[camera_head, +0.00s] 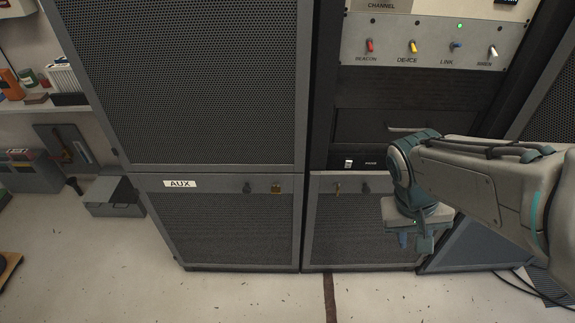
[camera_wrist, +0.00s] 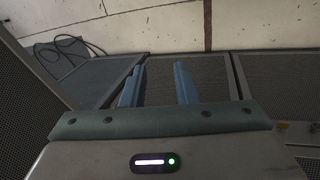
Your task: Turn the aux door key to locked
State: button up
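The aux door (camera_head: 215,228) is the lower left mesh door, marked by a white AUX label (camera_head: 180,184). Near its upper right corner are a dark knob (camera_head: 247,188) and a small brass-coloured key or lock (camera_head: 276,188). The key's turn is too small to read. My gripper (camera_head: 414,241) is to the right of the aux door, in front of the neighbouring lower door, and points down. In the wrist view its two blue fingers (camera_wrist: 158,84) stand apart with nothing between them. The aux key cannot be made out in the wrist view.
The neighbouring lower door (camera_head: 345,235) has a similar brass key (camera_head: 338,188) and dark knob (camera_head: 366,188). Above is a switch panel (camera_head: 430,45) with coloured toggles. Cables (camera_head: 525,290) lie on the floor at right. A grey box (camera_head: 115,195) stands at left. The floor before the aux door is clear.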

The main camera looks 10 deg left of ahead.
jog(key=w+a+f+n+t+h+b, duration=0.2)
jog(key=w+a+f+n+h+b, duration=0.15)
jog(key=w+a+f+h, duration=0.35)
jog(key=n+t+y+b, duration=0.65)
jog(key=n+t, duration=0.45)
jog(key=t, duration=0.4)
send_near(276, 188)
jog(key=x, duration=0.7)
jog(key=shift+w+d+f+y, duration=0.2)
jog(key=shift+w+d+y, duration=0.05)
jog(key=shift+y, duration=0.2)
grip_shut()
